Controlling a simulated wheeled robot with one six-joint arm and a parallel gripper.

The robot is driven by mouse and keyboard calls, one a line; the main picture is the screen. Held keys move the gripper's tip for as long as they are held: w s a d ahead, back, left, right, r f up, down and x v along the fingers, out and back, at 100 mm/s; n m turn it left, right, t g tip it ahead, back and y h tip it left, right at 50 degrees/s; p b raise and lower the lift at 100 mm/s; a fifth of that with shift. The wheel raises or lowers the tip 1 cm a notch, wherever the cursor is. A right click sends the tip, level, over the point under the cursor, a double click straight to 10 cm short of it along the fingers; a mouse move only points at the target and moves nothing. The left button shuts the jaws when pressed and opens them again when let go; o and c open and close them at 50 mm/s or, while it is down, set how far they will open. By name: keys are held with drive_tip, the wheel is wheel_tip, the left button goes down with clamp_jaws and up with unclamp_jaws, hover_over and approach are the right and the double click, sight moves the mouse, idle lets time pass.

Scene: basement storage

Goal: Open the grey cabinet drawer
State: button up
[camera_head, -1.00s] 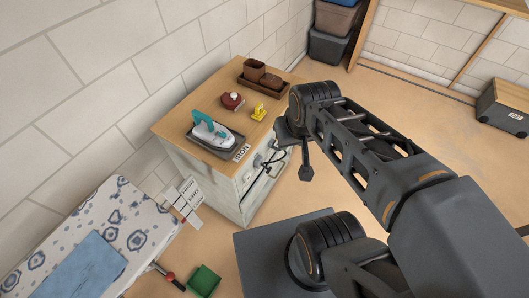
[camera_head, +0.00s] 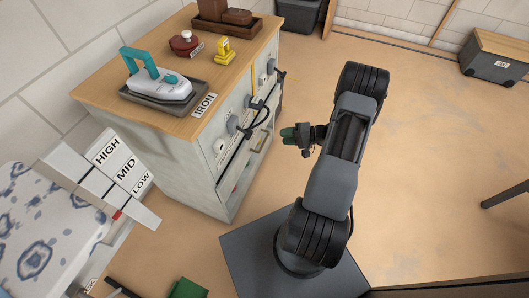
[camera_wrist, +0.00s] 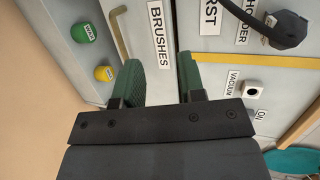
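The grey cabinet (camera_head: 208,178) has a wooden top and stands against the wall in the head view. In the wrist view its drawer (camera_wrist: 157,75), labelled BRUSHES, fills the space between and beyond my fingers. A brass bar handle (camera_wrist: 119,32) is on this front, up and left of my fingertips; it also shows in the head view (camera_head: 262,139). The drawer front looks flush with its neighbours. My gripper (camera_wrist: 160,68) has green fingers, open and empty. In the head view my gripper (camera_head: 289,136) is right of the cabinet front, apart from the handle.
An iron (camera_head: 160,84) on a tray, a red item (camera_head: 185,44) and a yellow item (camera_head: 225,50) stand on the cabinet. Knobs and a black cable (camera_head: 256,115) stick out from its front. An ironing board (camera_head: 30,215) is at left.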

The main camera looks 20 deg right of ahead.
sight(264, 142)
drive_tip(key=d+f+m+t+h+b, duration=0.1)
drive_tip(key=d+f+m+t+b, duration=0.15)
drive_tip(key=f, duration=0.65)
drive_tip(key=shift+n+t, duration=0.25)
drive_tip(key=shift+t, duration=0.1)
drive_tip(key=b+x, duration=0.3)
drive_tip(key=x, duration=0.9)
drive_tip(key=shift+w+f, duration=0.15)
drive_tip(key=shift+w, duration=0.05)
drive_tip(key=shift+c, duration=0.4)
clamp_jaws()
